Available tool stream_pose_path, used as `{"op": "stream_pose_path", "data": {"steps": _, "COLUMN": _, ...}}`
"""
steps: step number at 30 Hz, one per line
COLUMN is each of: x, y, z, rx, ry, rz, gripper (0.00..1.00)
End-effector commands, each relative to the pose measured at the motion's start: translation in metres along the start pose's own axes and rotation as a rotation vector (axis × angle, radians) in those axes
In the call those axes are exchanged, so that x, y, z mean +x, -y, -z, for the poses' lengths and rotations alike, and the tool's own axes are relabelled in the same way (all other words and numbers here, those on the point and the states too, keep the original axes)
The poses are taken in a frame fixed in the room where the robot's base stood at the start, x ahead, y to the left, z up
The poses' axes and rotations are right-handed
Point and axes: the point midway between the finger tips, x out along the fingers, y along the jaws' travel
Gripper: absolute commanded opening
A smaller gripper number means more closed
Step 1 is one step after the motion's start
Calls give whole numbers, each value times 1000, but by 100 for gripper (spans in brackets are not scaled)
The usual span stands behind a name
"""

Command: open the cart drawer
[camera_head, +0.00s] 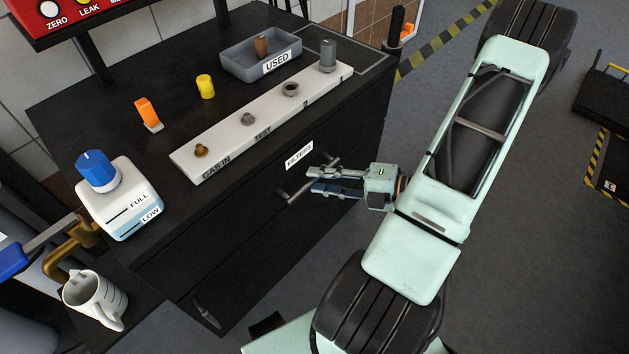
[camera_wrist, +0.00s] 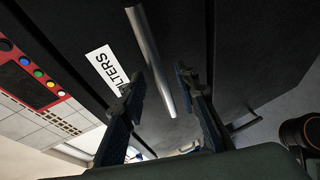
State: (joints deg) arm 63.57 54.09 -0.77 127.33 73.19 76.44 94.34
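The black cart's top drawer front (camera_head: 235,226) carries a white FILTERS label (camera_head: 299,155) and a grey bar handle (camera_head: 292,194). The drawer looks shut, flush with the cart. My gripper (camera_head: 316,181) is at the handle, its two fingers spread. In the wrist view, my gripper (camera_wrist: 158,88) is open, and the handle (camera_wrist: 152,62) runs through the gap between the fingertips. The fingers do not visibly close on the bar. The label (camera_wrist: 107,70) also shows in the wrist view, partly covered by the left finger.
The cart top holds a white fixture strip (camera_head: 262,128), a grey USED tray (camera_head: 232,66), a yellow part (camera_head: 205,86) and an orange part (camera_head: 148,114). A lower handle (camera_head: 207,315) shows below.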

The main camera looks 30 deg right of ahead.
Motion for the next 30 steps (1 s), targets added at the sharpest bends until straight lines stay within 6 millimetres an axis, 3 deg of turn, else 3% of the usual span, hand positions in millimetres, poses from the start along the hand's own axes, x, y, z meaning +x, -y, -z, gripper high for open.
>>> {"op": "stream_pose_path", "data": {"steps": 6, "x": 17, "y": 0, "z": 0, "rx": -1, "ry": -1, "rz": 1, "gripper": 29}}
{"op": "stream_pose_path", "data": {"steps": 14, "x": 18, "y": 0, "z": 0, "rx": -1, "ry": 0, "rz": 1, "gripper": 29}}
{"op": "stream_pose_path", "data": {"steps": 22, "x": 18, "y": 0, "z": 0, "rx": -1, "ry": 0, "rz": 1, "gripper": 1}}
{"op": "stream_pose_path", "data": {"steps": 30, "x": 18, "y": 0, "z": 0, "rx": -2, "ry": 0, "rz": 0, "gripper": 0}}
